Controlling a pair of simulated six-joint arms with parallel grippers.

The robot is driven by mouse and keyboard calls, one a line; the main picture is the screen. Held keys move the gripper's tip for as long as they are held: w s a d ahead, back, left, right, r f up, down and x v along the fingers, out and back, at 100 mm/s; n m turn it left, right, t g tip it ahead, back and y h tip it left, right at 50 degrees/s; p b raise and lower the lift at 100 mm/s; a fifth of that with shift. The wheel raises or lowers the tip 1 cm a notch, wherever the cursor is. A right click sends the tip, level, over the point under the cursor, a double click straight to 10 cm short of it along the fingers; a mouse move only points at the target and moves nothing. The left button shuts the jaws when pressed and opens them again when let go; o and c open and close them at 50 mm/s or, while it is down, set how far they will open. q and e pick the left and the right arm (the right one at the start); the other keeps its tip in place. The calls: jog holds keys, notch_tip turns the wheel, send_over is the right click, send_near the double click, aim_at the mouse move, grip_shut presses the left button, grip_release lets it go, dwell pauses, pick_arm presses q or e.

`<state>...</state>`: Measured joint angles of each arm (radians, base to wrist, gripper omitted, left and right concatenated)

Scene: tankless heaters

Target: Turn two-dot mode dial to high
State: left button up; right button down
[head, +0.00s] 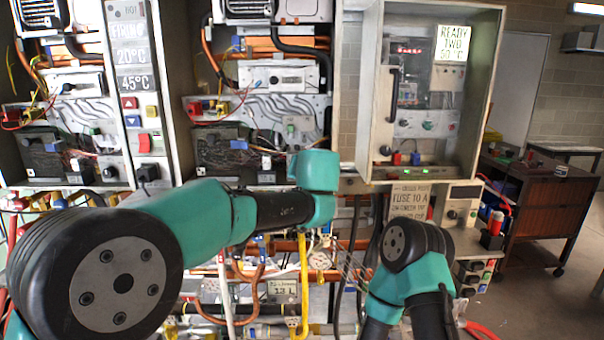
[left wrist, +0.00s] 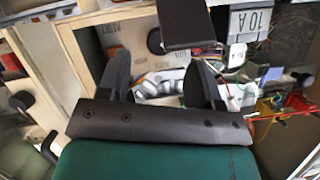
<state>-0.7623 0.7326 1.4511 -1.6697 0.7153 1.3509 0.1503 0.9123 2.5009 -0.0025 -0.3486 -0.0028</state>
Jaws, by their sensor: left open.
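My left arm reaches across the head view to the middle cabinet, and its gripper is hidden there behind my own links. In the left wrist view my left gripper (left wrist: 160,82) is open, its two black fingers apart with nothing held between them. A dark round knob (left wrist: 155,41) shows beyond the fingers, partly behind a black block (left wrist: 187,22). Dial-like knobs show on the middle white panel (head: 274,80) and in the right cabinet (head: 404,122). Dot marks are too small to read, so I cannot tell which is the two-dot dial. My right gripper is not visible.
A right cabinet (head: 372,80) bears a "READY TWO" sign (head: 452,43). Copper and yellow pipes (head: 303,285) run below the middle cabinet. Loose coloured wires (left wrist: 285,108) lie right of the left fingers, near a grey "10 A" block (left wrist: 257,20). Open floor (head: 535,295) lies at right.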

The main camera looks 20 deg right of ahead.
pick_arm(q)
jog(key=x, duration=0.4)
jog(key=shift+w+f, duration=0.1)
jog(key=shift+w, duration=0.3)
jog(key=c, duration=0.9)
